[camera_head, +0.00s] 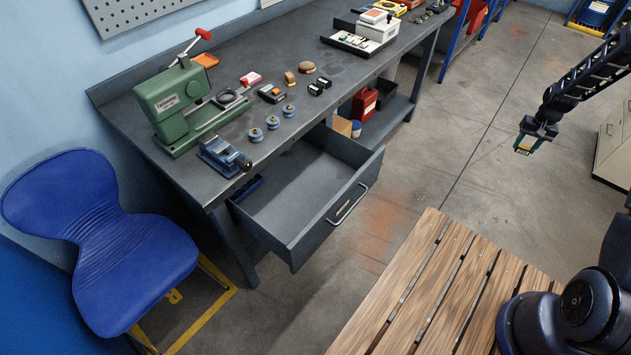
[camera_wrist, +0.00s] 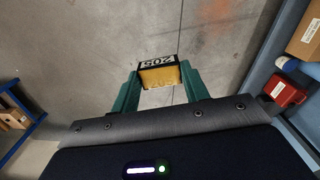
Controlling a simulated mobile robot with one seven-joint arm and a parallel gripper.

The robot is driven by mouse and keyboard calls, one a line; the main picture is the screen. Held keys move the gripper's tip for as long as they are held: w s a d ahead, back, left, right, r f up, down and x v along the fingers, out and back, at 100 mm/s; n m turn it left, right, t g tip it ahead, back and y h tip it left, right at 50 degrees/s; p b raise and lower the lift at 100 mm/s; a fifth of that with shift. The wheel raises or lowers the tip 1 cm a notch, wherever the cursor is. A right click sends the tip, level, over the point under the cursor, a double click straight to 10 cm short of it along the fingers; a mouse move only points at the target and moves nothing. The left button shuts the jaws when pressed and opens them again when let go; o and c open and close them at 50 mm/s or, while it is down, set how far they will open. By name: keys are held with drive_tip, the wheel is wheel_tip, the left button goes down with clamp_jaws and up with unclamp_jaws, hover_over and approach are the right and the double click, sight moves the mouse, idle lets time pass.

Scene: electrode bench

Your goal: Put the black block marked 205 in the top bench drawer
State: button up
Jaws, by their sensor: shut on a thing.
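The block marked 205 (camera_wrist: 158,73) is between my gripper's green fingers in the wrist view. It has a black face with the number upside down and a yellowish face towards the camera. My gripper (camera_wrist: 160,90) is shut on it. In the head view my gripper (camera_head: 525,147) hangs over the floor at the right, well apart from the bench; the block is too small there to read. The top bench drawer (camera_head: 320,215) is pulled out from the grey bench, and most of its visible floor is bare.
The bench (camera_head: 290,130) carries a green press (camera_head: 175,105), a blue vise (camera_head: 222,155), blue spools (camera_head: 272,122) and small black blocks (camera_head: 315,88). A blue chair (camera_head: 125,250) stands left. A slatted wooden surface (camera_head: 440,290) lies in front. Open floor separates gripper and drawer.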

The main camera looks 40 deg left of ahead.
drive_tip(key=s+d+f+m, duration=0.1)
drive_tip(key=s+d+f, duration=0.1)
drive_tip(key=d, duration=0.7)
drive_tip(key=s+d+f+m, duration=0.2)
drive_tip(key=s+d, duration=0.1)
drive_tip(key=d, duration=0.6)
drive_tip(key=s+a+r, duration=0.1)
drive_tip(key=a, duration=1.1)
drive_tip(key=s+a+r, duration=0.1)
drive_tip(key=a+r, duration=0.1)
drive_tip(key=a, duration=1.1)
drive_tip(key=s+a+r, duration=0.1)
drive_tip(key=s+a, duration=0.7)
drive_tip(key=a, duration=0.3)
drive_tip(key=s+a+r, duration=0.1)
drive_tip(key=s+a, duration=0.8)
drive_tip(key=a, duration=0.3)
drive_tip(key=s+a+r, duration=0.2)
drive_tip(key=s+a, duration=0.7)
drive_tip(key=a, duration=0.2)
drive_tip(key=shift+a, duration=0.35)
drive_tip(key=s+a, duration=0.6)
drive_tip(key=s, duration=0.5)
hover_over(317, 205)
wheel_tip(317, 205, down, 20)
drive_tip(key=shift+d, duration=0.1)
drive_tip(key=shift+f, duration=0.1)
